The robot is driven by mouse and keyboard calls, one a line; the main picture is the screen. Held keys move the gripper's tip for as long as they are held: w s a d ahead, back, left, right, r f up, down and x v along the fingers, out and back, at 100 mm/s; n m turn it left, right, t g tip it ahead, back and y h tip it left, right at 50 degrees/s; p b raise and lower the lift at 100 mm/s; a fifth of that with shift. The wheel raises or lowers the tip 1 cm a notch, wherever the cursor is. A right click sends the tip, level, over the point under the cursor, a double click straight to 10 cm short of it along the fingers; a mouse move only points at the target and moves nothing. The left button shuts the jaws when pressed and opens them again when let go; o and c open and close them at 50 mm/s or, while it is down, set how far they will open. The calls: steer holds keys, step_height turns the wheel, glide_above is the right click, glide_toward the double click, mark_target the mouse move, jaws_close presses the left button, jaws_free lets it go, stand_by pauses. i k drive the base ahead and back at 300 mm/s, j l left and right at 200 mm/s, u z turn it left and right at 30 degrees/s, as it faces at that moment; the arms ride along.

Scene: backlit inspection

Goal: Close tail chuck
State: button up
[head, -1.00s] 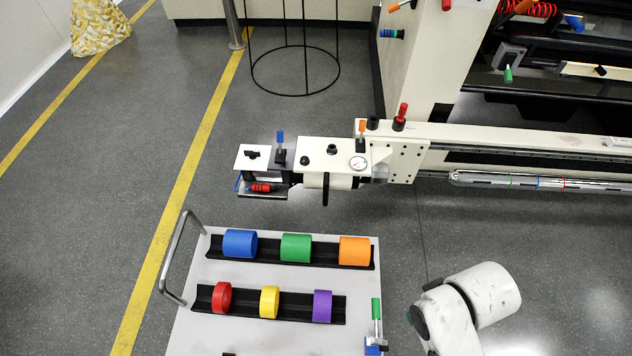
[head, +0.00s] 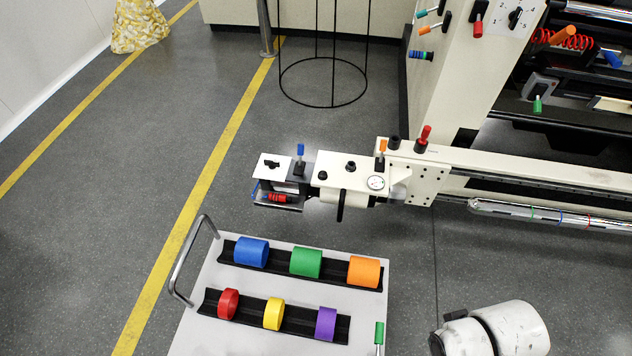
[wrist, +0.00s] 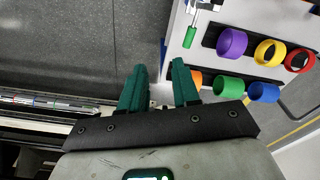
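A white machine unit (head: 330,180) stands at the left end of a long horizontal beam in the head view. A shiny shaft (head: 550,215) runs along the beam on the right. My gripper (wrist: 158,66) shows in the wrist view with its two green fingers apart and nothing between them. It is away from the unit's levers.
A grey-topped cart (head: 205,270) with a rail handle holds blue, green, orange, red, yellow and purple rings in two black troughs. A black wire frame (head: 323,103) stands behind. Open floor lies left of the cart.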

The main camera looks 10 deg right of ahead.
mark_target(354, 180)
steer(key=l+z, duration=0.35)
steer(key=z, duration=0.15)
steer(key=i+l+z, duration=0.75)
steer(key=i+l+u, duration=0.35)
steer(key=i, duration=0.25)
steer(key=i+u, duration=0.2)
steer(key=u, duration=0.25)
steer(key=i+u, duration=0.2)
steer(key=u, duration=0.25)
steer(key=i+u, duration=0.15)
steer(key=u, duration=0.3)
steer(key=i+l+u, duration=0.2)
steer(key=u, duration=0.25)
steer(key=i+u, duration=0.25)
steer(key=u, duration=0.25)
steer(key=i+l+u, duration=0.25)
steer(key=u, duration=0.2)
steer(key=i+l+u, duration=0.2)
steer(key=u, duration=0.3)
